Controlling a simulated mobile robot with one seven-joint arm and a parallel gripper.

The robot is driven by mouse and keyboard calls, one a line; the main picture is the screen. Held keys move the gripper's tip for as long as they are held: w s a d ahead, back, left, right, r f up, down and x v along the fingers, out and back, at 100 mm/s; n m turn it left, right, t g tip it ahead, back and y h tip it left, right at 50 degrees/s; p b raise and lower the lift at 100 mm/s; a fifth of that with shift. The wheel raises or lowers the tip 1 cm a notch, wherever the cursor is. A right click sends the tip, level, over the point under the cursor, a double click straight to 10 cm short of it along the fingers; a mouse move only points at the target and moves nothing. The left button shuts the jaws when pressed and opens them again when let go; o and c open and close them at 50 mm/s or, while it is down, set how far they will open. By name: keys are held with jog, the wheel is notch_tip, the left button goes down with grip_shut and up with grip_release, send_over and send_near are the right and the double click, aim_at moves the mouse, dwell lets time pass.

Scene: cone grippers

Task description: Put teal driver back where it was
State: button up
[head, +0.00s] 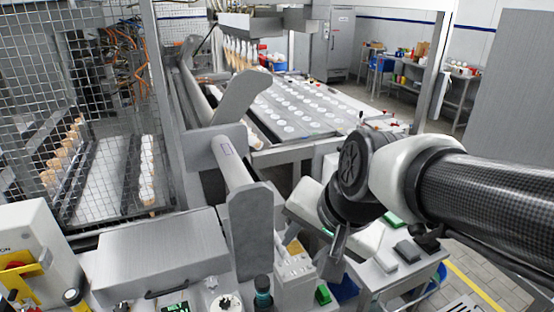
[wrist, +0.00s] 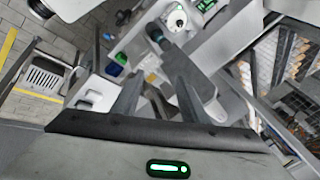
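The teal driver (head: 263,291) shows at the bottom edge of the head view, with a dark teal upright handle; its lower part is cut off by the frame. In the wrist view, a dark teal handle that looks like the driver (wrist: 156,33) lies beyond my fingertips. My gripper (wrist: 158,75) has its two fingers apart, with nothing visible held between them. In the head view my gripper (head: 335,258) points down to the right of the driver, apart from it. The place the driver came from cannot be made out.
A round white device (head: 225,303) stands left of the driver, beside a grey metal box (head: 160,255). A grey upright machine arm (head: 250,225) rises just behind the driver. A side table with dark blocks (head: 408,251) is at right. A conveyor tray (head: 310,108) lies behind.

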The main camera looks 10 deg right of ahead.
jog(key=s+d+r+n+h, duration=0.2)
jog(key=s+d+r+n, duration=0.1)
jog(key=n, duration=0.4)
jog(key=shift+s+d, duration=0.75)
jog(key=shift+s, duration=0.05)
